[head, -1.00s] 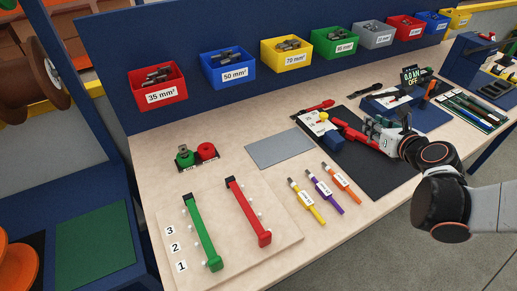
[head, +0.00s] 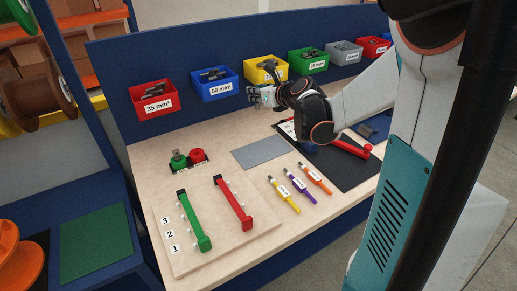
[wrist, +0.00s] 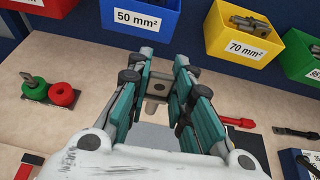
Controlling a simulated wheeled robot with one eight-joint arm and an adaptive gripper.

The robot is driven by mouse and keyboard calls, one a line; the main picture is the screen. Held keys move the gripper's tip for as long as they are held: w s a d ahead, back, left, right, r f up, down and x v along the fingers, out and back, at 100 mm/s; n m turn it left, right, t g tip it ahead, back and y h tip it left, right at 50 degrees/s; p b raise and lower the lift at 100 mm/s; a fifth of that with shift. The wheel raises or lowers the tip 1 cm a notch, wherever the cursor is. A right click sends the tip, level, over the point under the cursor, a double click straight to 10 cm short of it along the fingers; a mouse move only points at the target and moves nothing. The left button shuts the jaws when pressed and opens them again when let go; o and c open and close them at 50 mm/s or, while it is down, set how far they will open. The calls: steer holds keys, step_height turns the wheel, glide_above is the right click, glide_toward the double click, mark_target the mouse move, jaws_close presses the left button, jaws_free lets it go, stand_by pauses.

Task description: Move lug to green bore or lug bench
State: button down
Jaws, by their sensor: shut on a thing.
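My gripper (head: 262,97) is above the bench in front of the blue and yellow bins. In the wrist view its teal fingers (wrist: 160,80) are shut on a small grey lug (wrist: 158,87) with a round hole, held between the fingertips. The green bore piece (head: 179,160) stands beside a red ring piece (head: 198,155) at the back left of the bench. In the wrist view a grey part sticks up from the green piece (wrist: 62,94). My gripper is apart from both, to their right. The bench top (head: 150,160) is pale.
Labelled bins line the back panel: red 35 mm² (head: 155,101), blue 50 mm² (head: 215,88), yellow 70 mm² (head: 264,77). A grey plate (head: 262,152) lies mid-bench. A board (head: 175,250) with green and red bars is in front. Yellow, purple and orange cables (head: 298,188) lie nearby.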

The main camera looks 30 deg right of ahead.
steer(key=f+b, duration=0.2)
steer(key=f, duration=0.4)
steer(key=d+f+b, duration=0.1)
steer(key=f+b, duration=0.2)
steer(key=f, duration=0.3)
steer(key=d+f+b, duration=0.1)
steer(key=f+b, duration=0.1)
steer(key=f, duration=0.5)
steer(key=shift+w+f, duration=0.1)
steer(key=c, duration=1.8)
jaws_free()
steer(key=shift+f+b, duration=0.1)
steer(key=shift+b, duration=0.25)
steer(key=shift+c, duration=0.2)
steer(key=o, duration=0.4)
